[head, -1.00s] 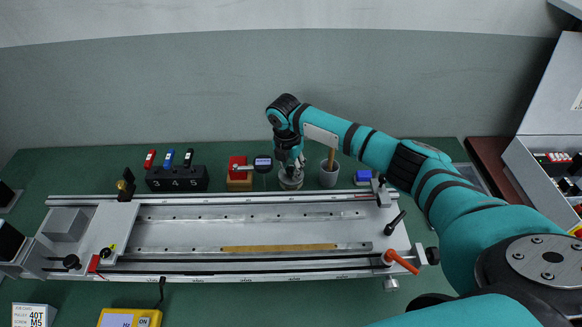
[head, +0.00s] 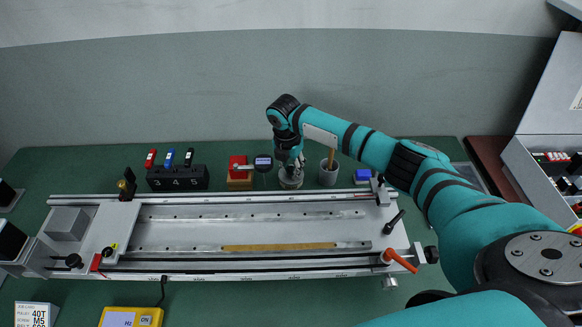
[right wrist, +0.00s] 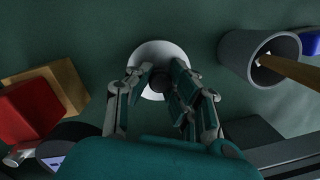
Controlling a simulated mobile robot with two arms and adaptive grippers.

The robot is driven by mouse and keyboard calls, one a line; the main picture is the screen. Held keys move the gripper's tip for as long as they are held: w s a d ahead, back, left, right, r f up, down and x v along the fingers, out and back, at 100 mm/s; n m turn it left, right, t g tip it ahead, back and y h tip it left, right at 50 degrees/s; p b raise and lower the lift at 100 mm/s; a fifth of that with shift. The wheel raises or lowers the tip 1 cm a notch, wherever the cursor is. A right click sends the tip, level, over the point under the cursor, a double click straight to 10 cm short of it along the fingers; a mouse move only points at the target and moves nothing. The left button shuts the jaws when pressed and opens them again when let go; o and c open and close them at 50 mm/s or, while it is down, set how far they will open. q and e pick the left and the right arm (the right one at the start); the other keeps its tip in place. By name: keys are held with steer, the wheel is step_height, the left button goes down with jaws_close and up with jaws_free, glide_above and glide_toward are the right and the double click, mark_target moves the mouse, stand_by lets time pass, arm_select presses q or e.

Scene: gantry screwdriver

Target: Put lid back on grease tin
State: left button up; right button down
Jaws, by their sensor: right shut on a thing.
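The grease tin (head: 291,183) is a small grey cylinder at the back of the green bench, directly below my right gripper (head: 291,163). In the right wrist view a pale round lid (right wrist: 150,52) with a dark knob lies between and beyond the fingers of my right gripper (right wrist: 160,84). The fingers are shut on the lid by its knob. The lid covers the view of the tin from above, and I cannot tell whether it touches the rim. My left gripper is not in view.
A grey cup (head: 329,173) with a brush handle stands close right of the tin. A dial gauge (head: 263,163) and a red block on a wooden block (head: 239,185) stand to the left. The long metal gantry (head: 240,215) runs just in front.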

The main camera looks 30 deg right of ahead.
steer(key=c, duration=0.7)
jaws_free()
steer(key=shift+r, duration=0.15)
steer(key=shift+r+p, duration=3.45)
steer(key=shift+p, duration=0.3)
steer(key=shift+f, duration=0.1)
steer(key=shift+c, duration=0.2)
jaws_close()
